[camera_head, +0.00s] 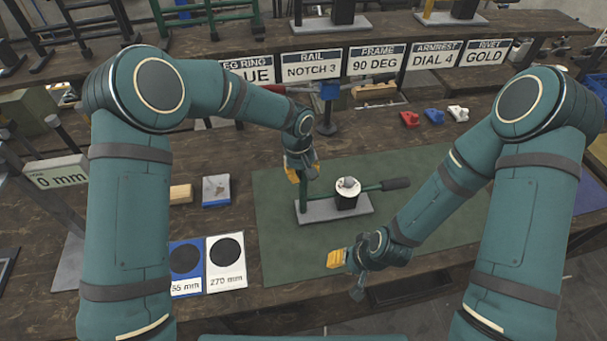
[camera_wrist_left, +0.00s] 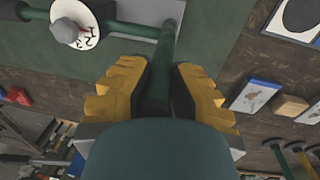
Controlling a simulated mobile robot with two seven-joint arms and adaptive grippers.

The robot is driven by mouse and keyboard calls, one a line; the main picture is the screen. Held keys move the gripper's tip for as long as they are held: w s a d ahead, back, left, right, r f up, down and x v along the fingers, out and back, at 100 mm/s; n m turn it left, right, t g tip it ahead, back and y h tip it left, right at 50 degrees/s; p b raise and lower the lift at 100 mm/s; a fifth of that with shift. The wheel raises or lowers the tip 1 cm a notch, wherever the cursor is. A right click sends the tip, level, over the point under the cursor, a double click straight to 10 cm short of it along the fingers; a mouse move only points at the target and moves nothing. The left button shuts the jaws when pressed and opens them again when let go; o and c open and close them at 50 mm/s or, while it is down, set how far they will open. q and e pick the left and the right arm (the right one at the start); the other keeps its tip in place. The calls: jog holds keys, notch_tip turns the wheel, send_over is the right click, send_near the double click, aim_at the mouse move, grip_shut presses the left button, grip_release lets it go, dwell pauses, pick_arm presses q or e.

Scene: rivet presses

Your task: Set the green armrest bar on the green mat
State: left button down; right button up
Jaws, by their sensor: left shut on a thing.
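The green armrest bar (camera_head: 370,188) is a unit with a grey base plate, a green upright post, a side bar with a black grip and a white dial with a grey knob. It stands upright over the green mat (camera_head: 420,160), its base at or very near the surface. My left gripper (camera_head: 302,170) is at the top of its post. In the left wrist view, the yellow fingers (camera_wrist_left: 160,90) close around the green post; the white dial (camera_wrist_left: 75,28) is at upper left. My right gripper (camera_head: 340,258) is near the mat's front edge, apart from the bar; its finger gap is unclear.
Red, blue and white pieces (camera_head: 433,116) lie at back right. A labelled shelf (camera_head: 380,60) spans the back. The right part of the mat is clear.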

pick_arm(q)
jog(key=shift+f, duration=0.3)
jog(key=c, duration=1)
grip_release()
jog(key=r, duration=0.8)
jog(key=a+r, duration=0.1)
jog(key=r, duration=0.3)
jog(key=shift+s+a, duration=0.1)
